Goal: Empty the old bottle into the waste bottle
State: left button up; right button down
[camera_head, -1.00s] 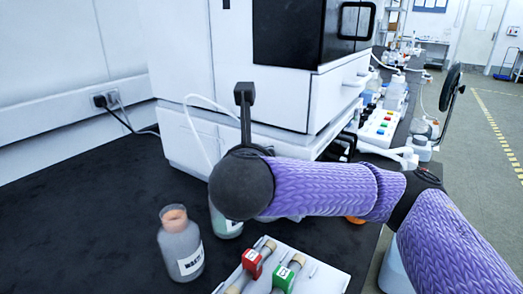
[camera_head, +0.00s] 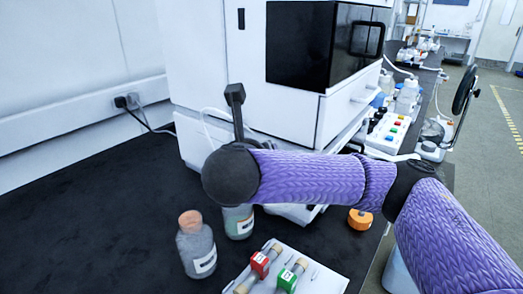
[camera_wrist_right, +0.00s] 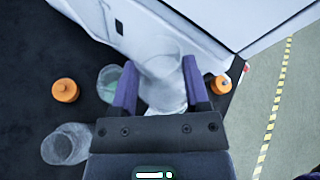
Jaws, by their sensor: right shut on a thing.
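In the right wrist view, my right gripper (camera_wrist_right: 160,88) is shut on a clear, tilted bottle (camera_wrist_right: 162,72). In the head view my right forearm and wrist hide that bottle. The labelled waste bottle (camera_head: 198,252) stands upright on the dark bench at lower left, and an orange patch shows at its neck. A bottle with greenish contents (camera_head: 238,224) stands beside it, partly behind my wrist. In the wrist view, the greenish bottle (camera_wrist_right: 108,86) and another clear bottle (camera_wrist_right: 66,146) stand left of the gripper. My left gripper is not in view.
One orange cap (camera_head: 360,219) lies near the bench's right edge; another orange cap (camera_wrist_right: 65,90) shows left in the wrist view. A white tray (camera_head: 325,278) holds red-tagged and green-tagged columns. The white instrument stack (camera_head: 240,95) rises behind. The bench at left is clear.

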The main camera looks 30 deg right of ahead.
jog(key=shift+a, duration=0.1)
jog(key=shift+r, duration=0.15)
jog(key=shift+w+a+r+n+p, duration=0.2)
jog(key=shift+w+a+n+p, duration=0.15)
jog(key=shift+p, duration=0.25)
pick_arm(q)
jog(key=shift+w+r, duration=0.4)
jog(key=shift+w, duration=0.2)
pick_arm(e)
jog(key=shift+f, duration=0.1)
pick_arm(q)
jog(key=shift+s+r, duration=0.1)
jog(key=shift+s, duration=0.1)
pick_arm(e)
jog(key=shift+w+r+n+g+h+p, duration=0.1)
jog(key=shift+r+n+g+h+p, duration=0.25)
jog(key=shift+p, duration=0.55)
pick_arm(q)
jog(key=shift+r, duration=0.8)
pick_arm(e)
jog(key=shift+f, duration=0.2)
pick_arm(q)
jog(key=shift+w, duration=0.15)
